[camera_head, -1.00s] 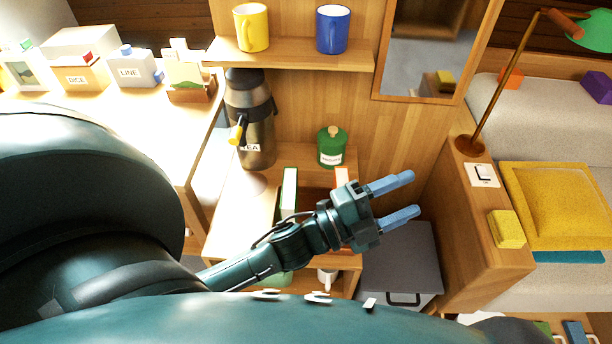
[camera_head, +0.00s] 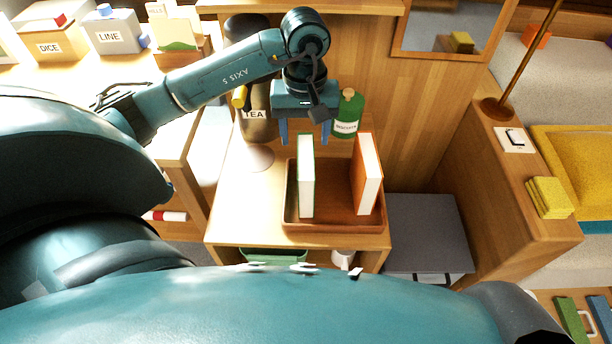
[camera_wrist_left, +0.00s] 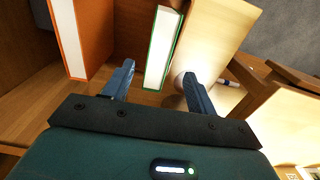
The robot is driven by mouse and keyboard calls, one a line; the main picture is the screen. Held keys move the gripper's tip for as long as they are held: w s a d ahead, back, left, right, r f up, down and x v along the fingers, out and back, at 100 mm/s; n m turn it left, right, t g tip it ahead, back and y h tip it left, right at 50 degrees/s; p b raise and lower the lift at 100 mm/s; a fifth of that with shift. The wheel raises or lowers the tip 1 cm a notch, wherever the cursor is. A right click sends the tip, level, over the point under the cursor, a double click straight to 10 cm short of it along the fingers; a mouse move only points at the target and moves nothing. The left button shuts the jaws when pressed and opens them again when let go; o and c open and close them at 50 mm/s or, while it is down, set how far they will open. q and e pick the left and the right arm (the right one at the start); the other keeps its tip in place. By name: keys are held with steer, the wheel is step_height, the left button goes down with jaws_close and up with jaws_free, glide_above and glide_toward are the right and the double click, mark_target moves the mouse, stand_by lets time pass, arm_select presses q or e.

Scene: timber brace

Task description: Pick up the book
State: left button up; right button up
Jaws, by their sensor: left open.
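Two books stand upright in a brown wooden tray (camera_head: 335,226) on the low wooden cabinet. The green-covered book (camera_head: 306,176) is on the left and the orange-covered book (camera_head: 366,172) on the right, with a gap between them. My left gripper (camera_head: 305,138) is open and empty, pointing down above the back end of the green book. In the left wrist view, the green book (camera_wrist_left: 162,50) shows between and beyond the two fingers (camera_wrist_left: 158,82), and the orange book (camera_wrist_left: 82,35) is outside them to the left. I cannot tell whether the fingers touch the green book. My right gripper is not seen.
A tea flask (camera_head: 250,105) stands left of the gripper and a green biscuit canister (camera_head: 346,115) stands just right of it, at the back. A shelf (camera_head: 330,7) is above. A grey box (camera_head: 430,232) is right of the cabinet.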

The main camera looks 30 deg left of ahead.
mark_target(306, 166)
arm_select(q)
step_height(306, 166, down, 10)
steer(key=shift+w, duration=0.1)
stand_by(0.4)
steer(key=shift+c, duration=0.6)
jaws_close()
